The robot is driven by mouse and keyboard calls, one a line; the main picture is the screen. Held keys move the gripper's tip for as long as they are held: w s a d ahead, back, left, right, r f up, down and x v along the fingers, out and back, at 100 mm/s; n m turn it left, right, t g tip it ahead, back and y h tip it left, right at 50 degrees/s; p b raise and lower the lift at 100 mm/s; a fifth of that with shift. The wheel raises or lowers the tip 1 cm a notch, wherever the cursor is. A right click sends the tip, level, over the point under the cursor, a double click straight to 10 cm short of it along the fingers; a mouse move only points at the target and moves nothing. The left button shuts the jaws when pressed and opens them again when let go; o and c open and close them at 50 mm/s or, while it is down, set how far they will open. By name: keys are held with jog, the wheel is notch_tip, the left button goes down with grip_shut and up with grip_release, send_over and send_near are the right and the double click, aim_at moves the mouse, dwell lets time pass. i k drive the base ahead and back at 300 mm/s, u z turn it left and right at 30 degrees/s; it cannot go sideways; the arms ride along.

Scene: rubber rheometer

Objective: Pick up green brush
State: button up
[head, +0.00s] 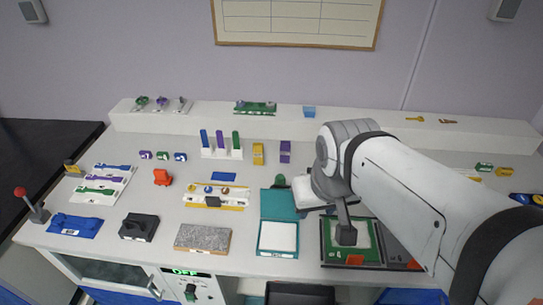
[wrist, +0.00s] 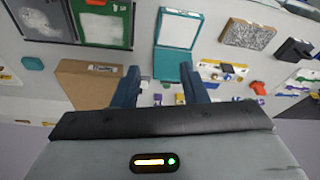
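I cannot tell for sure which green thing is the green brush. A green upright piece (head: 236,140) stands at the right end of a white rack, beside two bluish ones. A small dark green object (head: 280,181) sits behind the teal case, left of my wrist. A long green tool (head: 98,190) lies on a white holder at the left. In the wrist view my gripper (wrist: 158,72) has its two fingers apart with nothing held between them. Small green shapes show beyond the fingers, too small to name.
The open teal case (head: 278,252) lies near the front edge, with a speckled slab (head: 203,238) and a dark block (head: 139,226) to its left. A brown box (wrist: 75,85) is close to the fingers in the wrist view. A raised shelf (head: 350,117) runs along the wall.

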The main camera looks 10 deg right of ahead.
aim_at(279, 179)
jog(key=u, duration=0.1)
jog(key=k, duration=0.55)
jog(key=z, duration=2.1)
jog(key=k, duration=1.05)
jog(key=u, duration=1.45)
jog(key=i, duration=1)
jog(key=u, duration=0.05)
